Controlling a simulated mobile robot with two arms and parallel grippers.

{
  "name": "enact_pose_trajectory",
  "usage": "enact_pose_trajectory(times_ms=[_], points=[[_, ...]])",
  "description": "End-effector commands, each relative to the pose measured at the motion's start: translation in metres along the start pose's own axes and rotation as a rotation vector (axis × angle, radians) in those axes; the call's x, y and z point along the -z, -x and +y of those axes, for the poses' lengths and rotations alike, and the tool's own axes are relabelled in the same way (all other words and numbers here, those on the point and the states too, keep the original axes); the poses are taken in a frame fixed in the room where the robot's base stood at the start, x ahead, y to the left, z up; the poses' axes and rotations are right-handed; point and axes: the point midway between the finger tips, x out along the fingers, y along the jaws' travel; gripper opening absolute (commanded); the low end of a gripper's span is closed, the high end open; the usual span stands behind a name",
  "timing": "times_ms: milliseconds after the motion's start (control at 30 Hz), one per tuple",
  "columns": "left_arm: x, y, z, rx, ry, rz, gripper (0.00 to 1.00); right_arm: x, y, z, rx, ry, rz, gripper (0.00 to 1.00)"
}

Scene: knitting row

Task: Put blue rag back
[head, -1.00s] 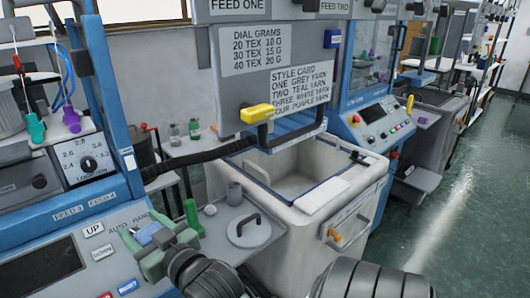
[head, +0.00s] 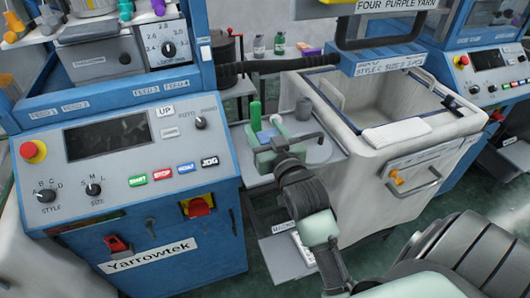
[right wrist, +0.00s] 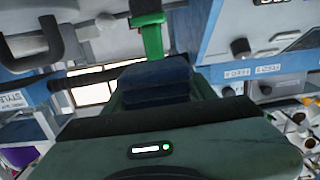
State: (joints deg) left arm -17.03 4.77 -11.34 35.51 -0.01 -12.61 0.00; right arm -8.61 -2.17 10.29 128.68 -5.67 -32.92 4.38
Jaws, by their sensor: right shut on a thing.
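The blue rag (head: 268,135) is in my right gripper (head: 272,143), which is shut on it. The gripper and rag show over the small grey side shelf (head: 315,152) between the blue machine and the white bin. I cannot tell whether the rag touches the shelf. In the right wrist view the rag (right wrist: 155,80) is a dark blue folded block between the jaws, partly hidden by the gripper body. A green upright thing (head: 255,114) stands just beyond it, and it also shows in the wrist view (right wrist: 152,35). My left gripper is not in view.
The blue machine's control panel (head: 120,150) is to the left. The open white bin (head: 375,150) is to the right. A black hose (head: 270,67) crosses behind the shelf.

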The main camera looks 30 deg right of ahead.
Motion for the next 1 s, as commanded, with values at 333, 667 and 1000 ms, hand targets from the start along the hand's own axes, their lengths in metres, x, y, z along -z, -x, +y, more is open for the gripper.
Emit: enact_pose_trajectory(times_ms=[333,667,1000], points=[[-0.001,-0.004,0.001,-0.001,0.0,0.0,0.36,-0.043,-0.002,0.0,0.0,-0.001,-0.003,0.23],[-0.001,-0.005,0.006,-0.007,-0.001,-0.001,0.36,-0.073,-0.004,0.0,0.0,-0.001,0.002,0.23],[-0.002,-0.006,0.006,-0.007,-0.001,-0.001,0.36,-0.075,-0.004,0.0,0.001,-0.001,0.001,0.67]])
